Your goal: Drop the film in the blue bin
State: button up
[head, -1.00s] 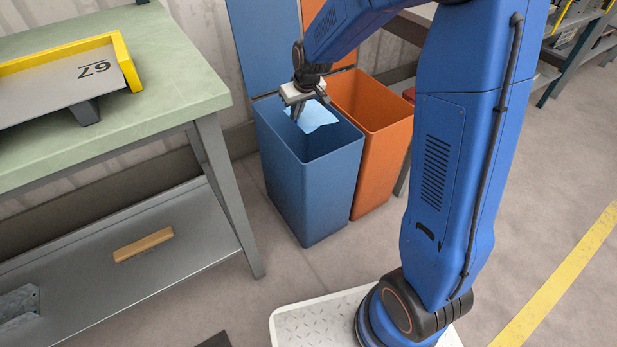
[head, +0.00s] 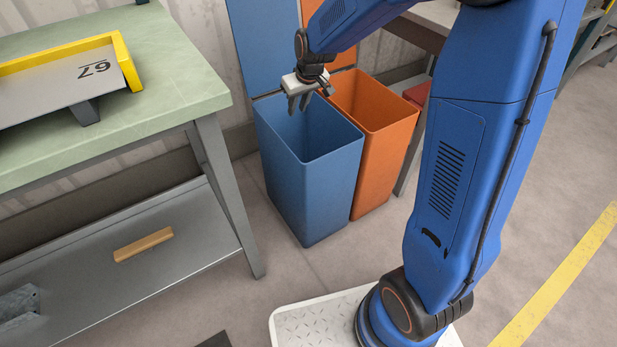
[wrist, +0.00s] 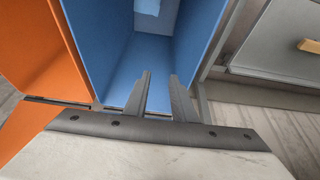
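The blue bin (head: 325,200) stands on the floor with its lid up, beside the green-topped bench. My gripper (head: 298,104) is above the bin's opening, near its back edge, with nothing between the fingers. In the wrist view the two fingers of my gripper (wrist: 162,95) are apart and empty, pointing into the blue bin (wrist: 112,35). A pale blue patch, which looks like the film (wrist: 155,17), lies inside the bin, apart from the fingers and cut off by the top of the picture. The film is not visible in the head view, where the bin's near wall hides its bottom.
An orange bin (head: 382,170) stands against the blue bin's right side. The bench (head: 180,85) with a yellow-edged tray (head: 130,62) is at left. A wooden block (head: 143,244) lies on its lower shelf. Floor in front of the bins is clear.

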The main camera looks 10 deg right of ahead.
jog(key=v, duration=1.3)
jog(key=shift+s+r, duration=0.2)
jog(key=shift+r, duration=0.1)
jog(key=shift+d, duration=0.1)
